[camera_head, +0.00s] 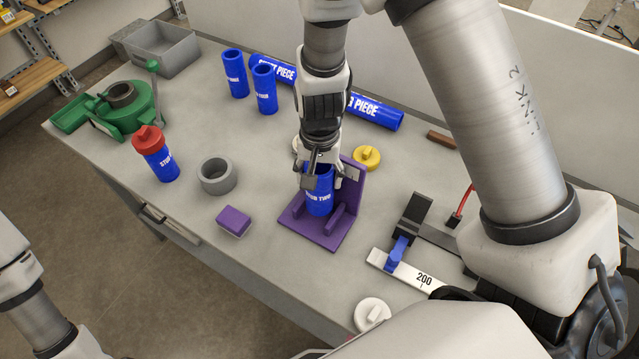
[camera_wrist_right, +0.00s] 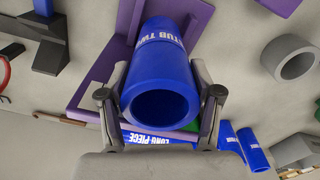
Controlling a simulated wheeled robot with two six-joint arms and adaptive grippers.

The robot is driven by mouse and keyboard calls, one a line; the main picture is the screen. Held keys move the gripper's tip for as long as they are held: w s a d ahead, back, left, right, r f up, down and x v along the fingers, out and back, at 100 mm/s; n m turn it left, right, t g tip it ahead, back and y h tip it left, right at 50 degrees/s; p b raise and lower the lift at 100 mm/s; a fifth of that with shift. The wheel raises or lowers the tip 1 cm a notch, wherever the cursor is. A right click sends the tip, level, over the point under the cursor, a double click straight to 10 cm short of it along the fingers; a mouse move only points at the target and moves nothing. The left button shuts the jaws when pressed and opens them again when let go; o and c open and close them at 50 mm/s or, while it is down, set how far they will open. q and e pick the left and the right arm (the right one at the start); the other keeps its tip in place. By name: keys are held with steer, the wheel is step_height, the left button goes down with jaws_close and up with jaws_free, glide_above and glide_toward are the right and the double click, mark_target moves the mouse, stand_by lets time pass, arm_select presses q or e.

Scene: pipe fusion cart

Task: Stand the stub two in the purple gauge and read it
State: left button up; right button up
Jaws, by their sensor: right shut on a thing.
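Stub two (camera_head: 319,191) is a blue tube with white lettering. It stands upright in the purple gauge (camera_head: 326,238), between the gauge's back wall and its low front ribs; I cannot tell whether its lower end touches the base. My right gripper (camera_head: 321,172) is shut on the top of stub two from above. In the right wrist view, stub two (camera_wrist_right: 158,75) shows its open end between the two fingers (camera_wrist_right: 160,110), with the purple gauge (camera_wrist_right: 97,75) behind it. Part of my left arm shows at the lower left; its gripper is out of view.
A purple block (camera_head: 233,221), a grey ring (camera_head: 217,176) and a red-capped blue stub (camera_head: 156,153) are left of the gauge. A white slide scale (camera_head: 408,272) and a yellow cap (camera_head: 367,157) are right. Long blue pipes (camera_head: 375,111) lie behind. A green clamp (camera_head: 125,105) stands far left.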

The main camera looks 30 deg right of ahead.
step_height(320, 180, down, 4)
steer(key=shift+r, duration=0.15)
steer(key=shift+w+f, duration=0.15)
steer(key=shift+f, duration=0.25)
steer(key=shift+f+b, duration=0.15)
steer(key=shift+b, duration=0.2)
steer(key=o, duration=1.3)
